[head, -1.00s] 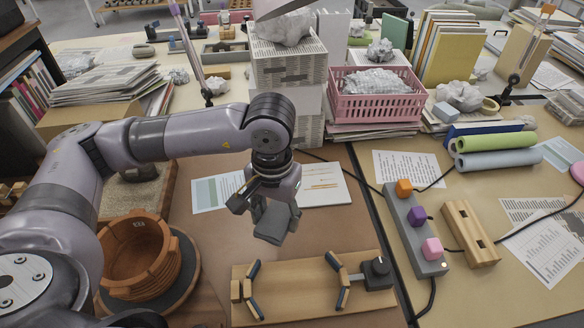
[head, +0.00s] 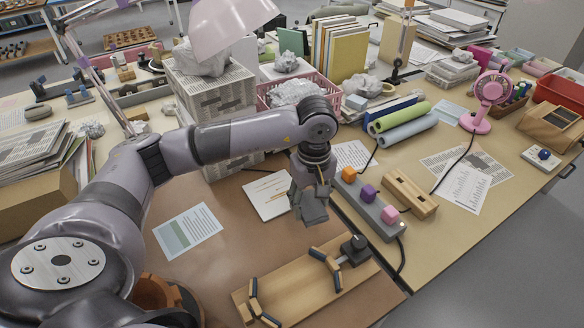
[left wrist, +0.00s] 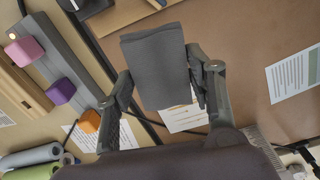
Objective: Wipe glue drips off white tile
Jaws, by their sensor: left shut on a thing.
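My left gripper (head: 310,204) is above the brown work surface (head: 235,235), close to the power strip and behind the wooden clamp board. It is shut on a dark grey flat pad (head: 314,215), which hangs down below the fingers. In the left wrist view the pad (left wrist: 155,68) sits between the two fingers of the left gripper (left wrist: 163,85) as a plain dark slab. Whether it is cloth or sponge I cannot tell. I can make out no white tile and no glue drips in these views. My right gripper is not in view.
A wooden clamp board (head: 290,290) lies in front. A power strip (head: 368,205) with coloured blocks and a wooden block (head: 409,195) stand to the right. A pink basket (head: 270,93) and paper stacks are behind. The brown surface left of the gripper is mostly free.

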